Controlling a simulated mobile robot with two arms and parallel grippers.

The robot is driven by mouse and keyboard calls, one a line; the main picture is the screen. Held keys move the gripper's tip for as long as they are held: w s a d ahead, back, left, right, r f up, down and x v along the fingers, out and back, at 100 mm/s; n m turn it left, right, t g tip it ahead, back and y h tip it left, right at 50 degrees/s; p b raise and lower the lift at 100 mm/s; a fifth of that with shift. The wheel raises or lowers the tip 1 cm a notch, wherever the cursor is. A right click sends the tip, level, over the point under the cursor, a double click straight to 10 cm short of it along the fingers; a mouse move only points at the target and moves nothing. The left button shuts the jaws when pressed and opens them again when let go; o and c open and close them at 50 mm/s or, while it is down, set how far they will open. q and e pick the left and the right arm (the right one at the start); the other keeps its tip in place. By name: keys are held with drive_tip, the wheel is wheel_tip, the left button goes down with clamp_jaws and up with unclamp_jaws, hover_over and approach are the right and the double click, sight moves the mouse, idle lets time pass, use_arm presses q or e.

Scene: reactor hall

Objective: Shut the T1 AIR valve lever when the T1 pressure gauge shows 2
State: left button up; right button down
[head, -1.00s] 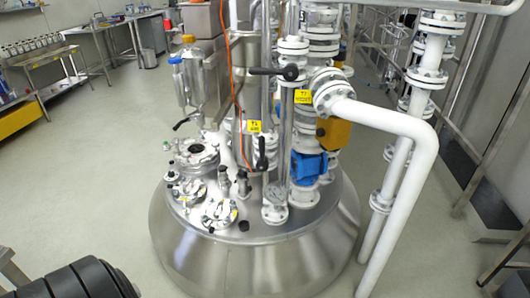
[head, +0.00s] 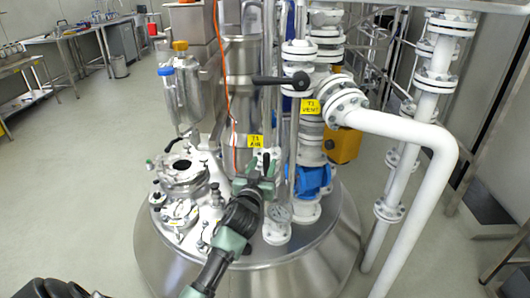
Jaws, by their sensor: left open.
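The yellow T1 AIR tag (head: 256,141) is on the steel pipework above the reactor lid. The black T1 AIR lever (head: 266,160) shows just below the tag and points roughly up and down; its lower part is hidden by my gripper. My left gripper (head: 257,174), green and black, reaches up from the bottom and is open at the lever; I cannot tell whether it touches it. A small round dial (head: 279,211), apparently the pressure gauge, sits right of the gripper on a white flange; its reading is too small to tell. My right gripper is out of view.
Another black lever (head: 282,81) lies horizontal above, by the yellow T1 VENT tag (head: 310,106). A blue valve body (head: 312,181) and a white bent pipe (head: 420,132) stand to the right. Glass-like vessel and lid fittings (head: 183,170) crowd the left. Floor on the left is clear.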

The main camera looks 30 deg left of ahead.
use_arm(q)
drive_tip(key=x, duration=0.7)
drive_tip(key=shift+f, duration=0.15)
clamp_jaws()
drive_tip(key=shift+f, duration=0.1)
idle(1.1)
